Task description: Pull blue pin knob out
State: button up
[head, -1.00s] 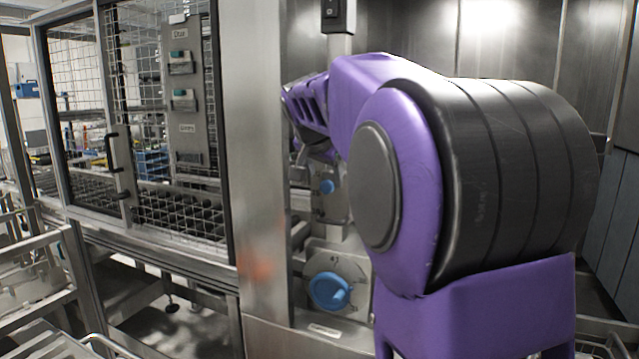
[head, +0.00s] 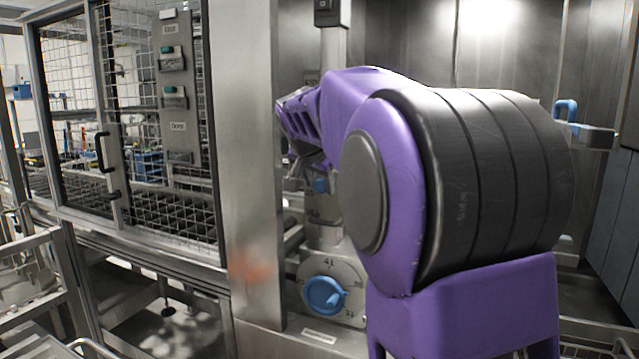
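A small blue knob (head: 320,185), which looks like the pin knob, sits on the steel fitting behind the upright post, above the dial. My gripper (head: 308,172) is at the end of my purple arm, right by this knob. My wrist and arm hide most of the gripper, and its fingers are too small and dark to read. I cannot tell whether it touches the knob.
A larger blue rotary knob (head: 324,295) sits on a numbered round dial below. A wide steel post (head: 248,170) stands just left of my gripper. A mesh-windowed door (head: 70,110) is at the left. A blue handle (head: 566,110) shows at the right.

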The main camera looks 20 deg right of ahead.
grip_shut()
dwell(1.1)
